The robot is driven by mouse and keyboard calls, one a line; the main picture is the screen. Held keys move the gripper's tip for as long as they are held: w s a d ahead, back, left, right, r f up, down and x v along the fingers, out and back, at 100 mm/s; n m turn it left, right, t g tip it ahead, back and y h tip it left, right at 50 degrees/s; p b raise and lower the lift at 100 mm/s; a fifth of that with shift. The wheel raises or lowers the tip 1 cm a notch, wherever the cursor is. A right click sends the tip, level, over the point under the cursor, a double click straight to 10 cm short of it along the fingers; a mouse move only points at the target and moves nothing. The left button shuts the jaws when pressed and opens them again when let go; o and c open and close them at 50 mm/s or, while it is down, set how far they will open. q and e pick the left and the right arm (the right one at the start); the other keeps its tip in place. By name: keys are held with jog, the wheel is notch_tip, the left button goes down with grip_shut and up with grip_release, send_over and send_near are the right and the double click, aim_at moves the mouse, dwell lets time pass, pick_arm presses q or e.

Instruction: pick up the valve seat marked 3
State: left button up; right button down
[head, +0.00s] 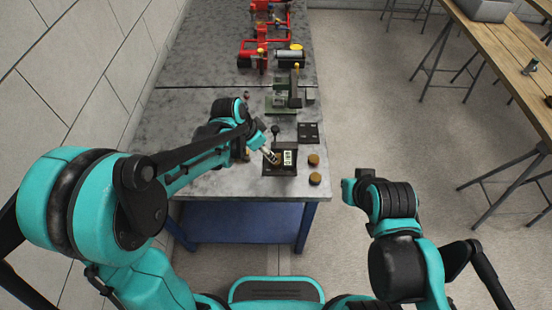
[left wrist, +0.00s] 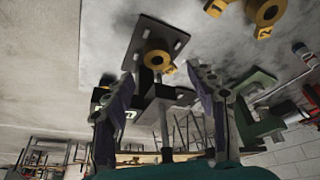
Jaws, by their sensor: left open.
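My left gripper (head: 272,156) reaches over the near end of the grey bench, at the left part of a dark fixture (head: 281,171) with pale green marks. In the left wrist view the left gripper (left wrist: 161,76) is open, with a brass ring-shaped valve seat (left wrist: 158,61) just ahead of and between its fingertips. That seat is at a dark plate (left wrist: 150,36); its number is too small to read surely. Another brass seat, marked 2 (left wrist: 266,13), shows at the top right, beside a partly cut-off one (left wrist: 215,7).
Two brown round pieces (head: 314,179) stand right of the fixture. A dark plate (head: 308,132) and a green machine (head: 283,101) are behind it. Red pump equipment (head: 270,45) stands at the far end. A wooden table (head: 500,50) is at the right.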

pick_arm(q)
jog(key=b+x, duration=0.1)
jog(key=x, duration=0.1)
jog(key=b+x, duration=0.1)
jog(key=x, duration=0.4)
jog(key=shift+s+d+f+b, duration=0.1)
jog(key=shift+s+f+b, duration=0.2)
jog(key=shift+b, duration=0.1)
jog(key=shift+r, duration=0.1)
jog(key=shift+c, duration=0.9)
grip_shut()
